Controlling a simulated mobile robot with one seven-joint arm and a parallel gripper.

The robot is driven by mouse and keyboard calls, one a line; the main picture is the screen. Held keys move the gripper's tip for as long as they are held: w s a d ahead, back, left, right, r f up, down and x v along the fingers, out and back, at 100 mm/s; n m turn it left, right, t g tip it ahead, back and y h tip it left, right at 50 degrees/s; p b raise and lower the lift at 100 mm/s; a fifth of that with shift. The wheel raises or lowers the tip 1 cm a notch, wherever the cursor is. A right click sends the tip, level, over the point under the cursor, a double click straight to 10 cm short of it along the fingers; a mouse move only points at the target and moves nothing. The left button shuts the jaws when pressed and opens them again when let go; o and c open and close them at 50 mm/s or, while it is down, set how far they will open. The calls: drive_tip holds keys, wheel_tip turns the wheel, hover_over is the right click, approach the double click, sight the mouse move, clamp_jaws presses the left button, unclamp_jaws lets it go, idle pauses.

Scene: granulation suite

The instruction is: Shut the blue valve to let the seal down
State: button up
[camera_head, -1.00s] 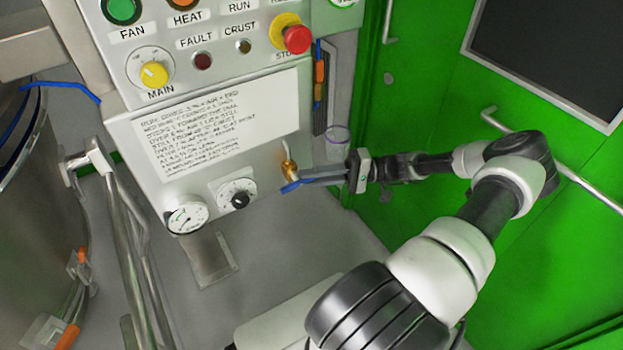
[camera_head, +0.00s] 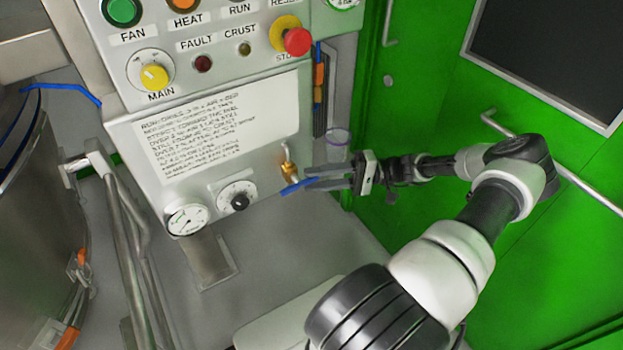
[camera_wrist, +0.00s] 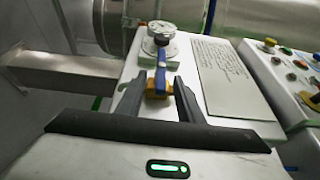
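The blue valve handle (camera_head: 297,186) sits on a brass valve body (camera_head: 287,163) at the lower right of the grey control panel. In the wrist view the blue handle (camera_wrist: 161,72) and brass body (camera_wrist: 157,90) lie between the open fingertips (camera_wrist: 159,80), with a gap on both sides. Whether a finger touches the handle in the head view I cannot tell. The seal is not identifiable.
A red stop button (camera_head: 297,41) is above. A green door with a handle (camera_head: 590,190) is at right. A steel vessel (camera_head: 40,220) stands at left.

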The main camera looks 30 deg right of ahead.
drive_tip(key=v, duration=1)
drive_tip(key=shift+d, duration=0.25)
drive_tip(key=shift+s, duration=0.1)
